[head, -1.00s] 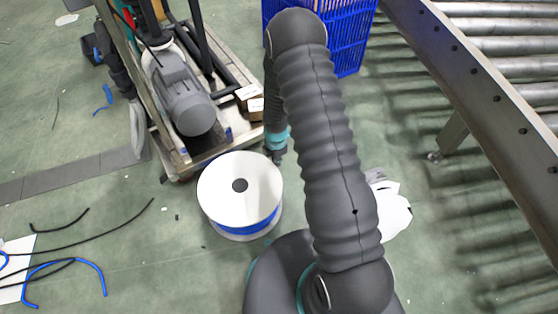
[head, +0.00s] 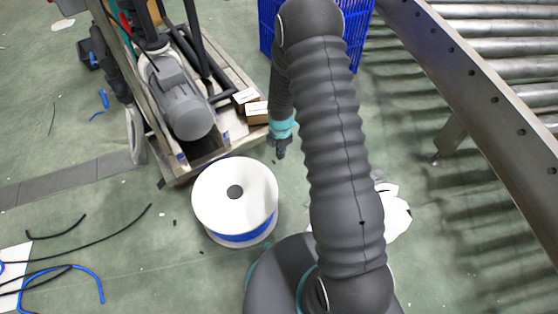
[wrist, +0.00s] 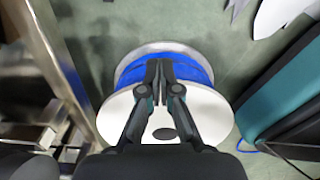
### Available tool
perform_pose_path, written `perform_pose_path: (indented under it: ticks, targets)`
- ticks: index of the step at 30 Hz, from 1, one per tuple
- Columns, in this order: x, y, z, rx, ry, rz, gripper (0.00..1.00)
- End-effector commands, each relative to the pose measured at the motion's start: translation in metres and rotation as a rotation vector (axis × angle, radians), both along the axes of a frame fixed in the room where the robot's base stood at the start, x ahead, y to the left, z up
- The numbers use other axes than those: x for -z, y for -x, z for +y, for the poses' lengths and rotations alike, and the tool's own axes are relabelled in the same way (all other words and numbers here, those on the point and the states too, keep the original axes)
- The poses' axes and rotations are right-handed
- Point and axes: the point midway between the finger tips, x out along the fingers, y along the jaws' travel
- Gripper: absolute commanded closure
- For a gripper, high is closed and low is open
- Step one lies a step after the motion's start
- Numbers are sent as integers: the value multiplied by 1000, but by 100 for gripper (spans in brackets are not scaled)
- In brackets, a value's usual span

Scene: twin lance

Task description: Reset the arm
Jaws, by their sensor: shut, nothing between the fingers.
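My arm rises from my base in the head view and bends down at the top. My gripper (head: 281,152) hangs at its end, just above and right of the white spool in that picture, apart from it as far as I can tell. In the wrist view my gripper (wrist: 159,75) is shut, its two fingers together with nothing between them. The white spool with blue winding (head: 235,192) stands on the floor; it also shows beneath the fingers in the wrist view (wrist: 205,115).
A cart with a grey motor (head: 180,105) and small boxes (head: 256,112) stands behind the spool. A blue crate (head: 357,35) is at the top, and a roller conveyor (head: 480,75) runs along the right. Black and blue hoses (head: 85,270) lie at lower left. Green floor is open between.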

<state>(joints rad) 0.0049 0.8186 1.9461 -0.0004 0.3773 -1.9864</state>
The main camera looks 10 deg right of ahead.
Motion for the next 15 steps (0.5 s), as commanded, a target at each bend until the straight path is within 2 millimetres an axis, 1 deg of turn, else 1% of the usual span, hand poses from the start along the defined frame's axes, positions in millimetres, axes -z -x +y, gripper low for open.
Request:
perform_pose_path:
  ticks: [1,6,10,15]
  targets:
    - [-11,-1,0,0,0,-2,100]
    - [-33,0,0,0,0,-1,100]
    - [-42,0,0,0,0,-1,100]
    - [-44,0,0,1,0,1,100]
